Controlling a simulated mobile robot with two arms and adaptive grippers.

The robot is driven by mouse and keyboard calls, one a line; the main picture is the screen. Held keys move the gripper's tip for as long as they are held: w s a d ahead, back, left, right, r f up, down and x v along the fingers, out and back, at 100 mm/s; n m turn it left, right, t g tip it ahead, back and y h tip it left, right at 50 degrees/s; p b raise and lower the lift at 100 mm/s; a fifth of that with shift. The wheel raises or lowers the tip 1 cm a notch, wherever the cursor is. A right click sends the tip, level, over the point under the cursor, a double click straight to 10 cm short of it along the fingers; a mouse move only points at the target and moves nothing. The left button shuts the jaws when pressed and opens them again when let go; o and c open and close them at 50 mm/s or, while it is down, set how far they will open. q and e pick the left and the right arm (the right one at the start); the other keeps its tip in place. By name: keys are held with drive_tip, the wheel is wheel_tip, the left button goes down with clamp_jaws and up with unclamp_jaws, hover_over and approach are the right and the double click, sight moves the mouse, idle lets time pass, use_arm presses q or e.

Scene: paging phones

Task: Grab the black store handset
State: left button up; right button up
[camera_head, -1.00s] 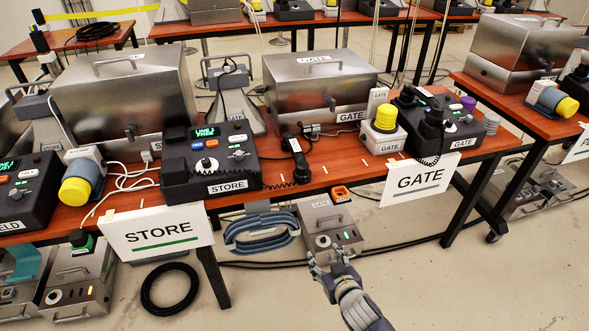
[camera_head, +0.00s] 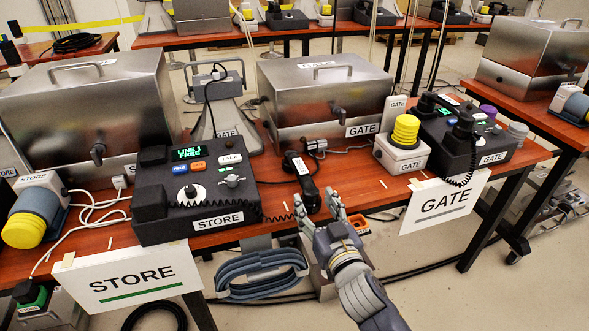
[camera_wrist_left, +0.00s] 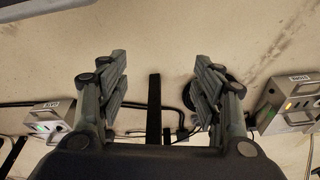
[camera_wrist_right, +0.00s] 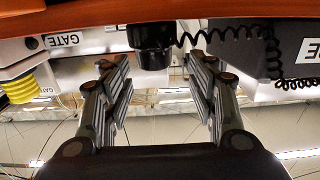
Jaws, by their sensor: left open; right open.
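The black store handset (camera_head: 303,182) lies on the red-brown table to the right of the STORE phone base (camera_head: 190,192), joined to it by a coiled cord. My right gripper (camera_head: 319,205) is open and empty, with its fingertips just in front of the handset at the table's front edge. In the right wrist view the handset's dark end (camera_wrist_right: 152,45) shows above and between the open fingers (camera_wrist_right: 158,85), apart from them. My left gripper (camera_wrist_left: 157,90) is open and empty over the floor in the left wrist view; it is out of the head view.
A yellow-topped GATE beacon (camera_head: 403,143) and the GATE phone (camera_head: 462,135) stand to the right. Steel boxes stand behind. STORE (camera_head: 134,284) and GATE (camera_head: 444,203) signs hang at the front edge. Blue looped cable (camera_head: 262,275) is below the table.

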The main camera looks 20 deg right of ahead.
sight(303, 177)
drive_tip(key=w, duration=0.5)
drive_tip(key=shift+w+a, duration=0.1)
drive_tip(key=shift+w, duration=0.2)
drive_tip(key=shift+w+d+f+b, duration=0.15)
drive_tip(key=shift+w+b, duration=0.15)
drive_tip(key=shift+w, duration=1.05)
drive_tip(key=shift+w+d+f+b, duration=0.1)
drive_tip(key=shift+w+b, duration=0.2)
drive_tip(key=shift+w, duration=1)
use_arm(q)
drive_tip(key=r, duration=0.4)
drive_tip(key=shift+w+r, duration=0.1)
drive_tip(key=shift+w, duration=0.2)
use_arm(e)
drive_tip(key=shift+r, duration=0.1)
drive_tip(key=shift+c, duration=0.3)
clamp_jaws()
